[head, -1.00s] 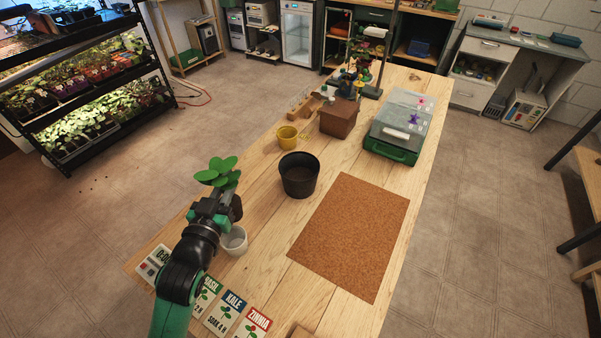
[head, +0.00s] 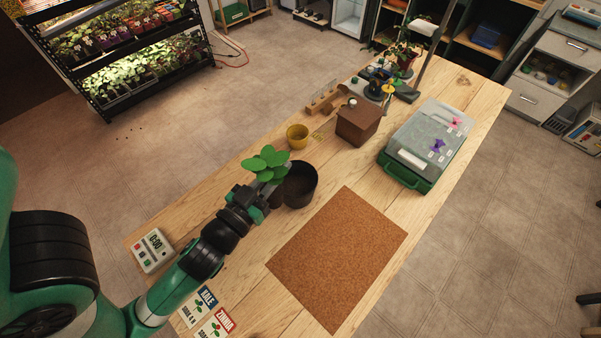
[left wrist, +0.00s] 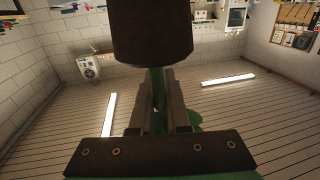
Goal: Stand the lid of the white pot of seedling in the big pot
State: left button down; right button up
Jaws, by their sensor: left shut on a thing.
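My left gripper (head: 256,194) is shut on the green stem of a seedling. Its leaves (head: 268,163) spread above the fingers. In the left wrist view, the fingers (left wrist: 158,105) close around the stem, and a dark brown soil plug (left wrist: 150,32) hangs from it. The big black pot (head: 313,190) stands upright on the table, just right of the seedling. The plug shows beside the pot's left rim in the head view; I cannot tell whether they touch. The white pot is not visible now. I see no lid. My right gripper is not in view.
A yellow pot (head: 297,136) stands behind the black pot. Farther back are a brown box (head: 357,122) and a green case with a grey lid (head: 425,140). A cork mat (head: 335,260) lies at right. A timer (head: 152,250) and seed packets (head: 215,325) lie near the front.

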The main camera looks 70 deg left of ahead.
pick_arm(q)
jog(key=w+a+f+b, duration=0.1)
jog(key=w+a+f, duration=0.6)
jog(key=f, duration=0.5)
jog(key=shift+w+a, duration=0.4)
jog(key=shift+w, duration=0.8)
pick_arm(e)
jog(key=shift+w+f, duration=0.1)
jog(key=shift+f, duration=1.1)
pick_arm(q)
jog(key=shift+f, duration=0.1)
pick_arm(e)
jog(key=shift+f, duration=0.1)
pick_arm(q)
jog(key=shift+f+b, duration=0.15)
jog(key=shift+b, duration=0.2)
jog(key=c, duration=0.9)
grip_release()
